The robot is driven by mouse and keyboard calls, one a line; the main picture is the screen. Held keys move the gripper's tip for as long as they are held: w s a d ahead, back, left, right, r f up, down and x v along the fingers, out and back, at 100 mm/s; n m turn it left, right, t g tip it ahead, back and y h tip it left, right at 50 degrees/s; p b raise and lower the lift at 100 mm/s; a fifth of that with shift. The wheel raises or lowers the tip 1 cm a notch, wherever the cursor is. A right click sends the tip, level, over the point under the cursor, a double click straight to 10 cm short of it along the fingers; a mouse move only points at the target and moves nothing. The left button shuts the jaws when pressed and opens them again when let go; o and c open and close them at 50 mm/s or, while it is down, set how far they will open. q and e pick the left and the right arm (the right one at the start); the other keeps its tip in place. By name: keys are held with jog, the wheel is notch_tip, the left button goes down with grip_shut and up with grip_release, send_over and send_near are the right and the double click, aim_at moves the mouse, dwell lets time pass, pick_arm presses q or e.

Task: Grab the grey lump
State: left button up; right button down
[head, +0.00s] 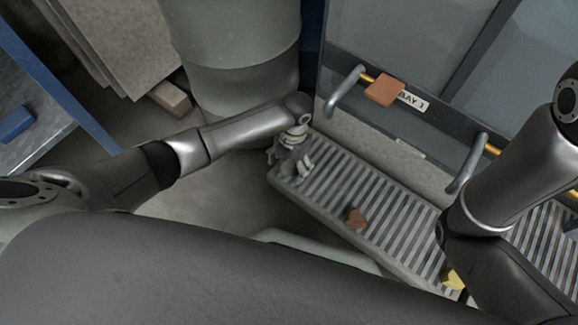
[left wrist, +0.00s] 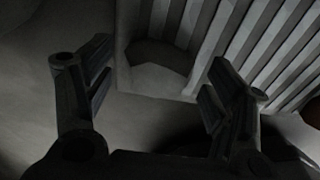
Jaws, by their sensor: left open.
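My left gripper (head: 294,163) is over the near left corner of the slatted bench (head: 405,228). In the left wrist view my left gripper (left wrist: 155,90) has its two fingers wide apart, with nothing held. A dark grey patch (left wrist: 162,55) lies beyond and between the fingers at the end of the slats. It may be the grey lump or only shadow; I cannot tell. In the head view the gripper covers that spot, and no grey lump stands out clearly. My right arm comes in from the right, but its gripper is hidden.
A reddish-brown lump (head: 355,217) lies on the slats right of my left gripper. A yellow piece (head: 453,279) is partly hidden by my right arm. Behind the bench stand a panel with handles and an orange-brown block (head: 385,90). A large grey drum (head: 238,60) stands behind my left arm.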

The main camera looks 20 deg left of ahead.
pick_arm(q)
jog(key=c, duration=1.1)
jog(key=shift+r, duration=0.15)
